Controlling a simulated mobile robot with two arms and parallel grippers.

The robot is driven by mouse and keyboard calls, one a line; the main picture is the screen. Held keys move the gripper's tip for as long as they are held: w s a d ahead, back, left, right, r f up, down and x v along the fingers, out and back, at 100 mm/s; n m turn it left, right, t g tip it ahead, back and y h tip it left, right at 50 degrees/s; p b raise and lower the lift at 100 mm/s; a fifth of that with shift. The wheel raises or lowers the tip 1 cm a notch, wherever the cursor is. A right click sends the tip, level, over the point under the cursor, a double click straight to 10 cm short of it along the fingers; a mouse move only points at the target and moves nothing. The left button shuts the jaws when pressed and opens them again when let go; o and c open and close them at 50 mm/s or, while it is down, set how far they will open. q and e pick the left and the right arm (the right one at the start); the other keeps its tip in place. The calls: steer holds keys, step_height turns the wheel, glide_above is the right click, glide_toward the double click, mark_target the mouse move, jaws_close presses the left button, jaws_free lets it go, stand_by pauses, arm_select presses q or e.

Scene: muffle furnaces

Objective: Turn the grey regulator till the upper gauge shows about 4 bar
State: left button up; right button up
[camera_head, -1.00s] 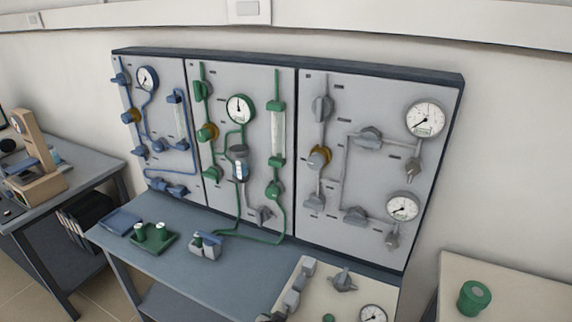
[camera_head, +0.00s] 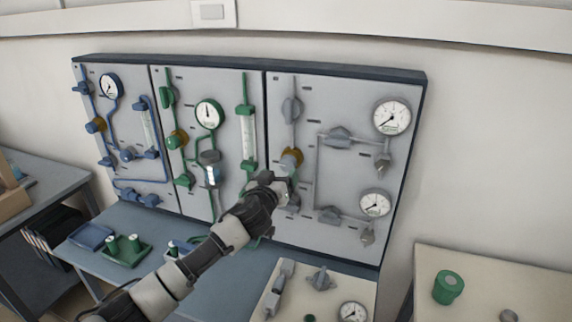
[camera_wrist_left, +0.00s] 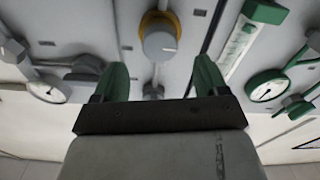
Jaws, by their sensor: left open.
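The grey regulator (camera_head: 291,158) is a knob with an orange-yellow ring on the right-hand grey panel. It also shows at the top middle of the left wrist view (camera_wrist_left: 160,40). The upper gauge (camera_head: 391,117) is a white dial at that panel's upper right; its needle points to the lower left, and the scale is too small to read. My left gripper (camera_head: 282,180) is just below the regulator in the head view. In the left wrist view its green fingers (camera_wrist_left: 160,75) are apart and empty, with the knob beyond the gap. My right gripper is not in view.
A lower gauge (camera_head: 375,204) and several grey valves sit on the same panel. The green panel (camera_head: 229,90) stands to its left. A bench unit with a small gauge (camera_head: 352,312) stands below. A green cylinder (camera_head: 447,287) is on the right table.

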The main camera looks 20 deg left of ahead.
mark_target(286, 166)
arm_select(q)
steer(key=shift+w+d, duration=0.1)
steer(key=shift+w, duration=2.8)
steer(key=shift+c, duration=0.5)
steer(key=c, duration=0.8)
steer(key=shift+c, duration=0.2)
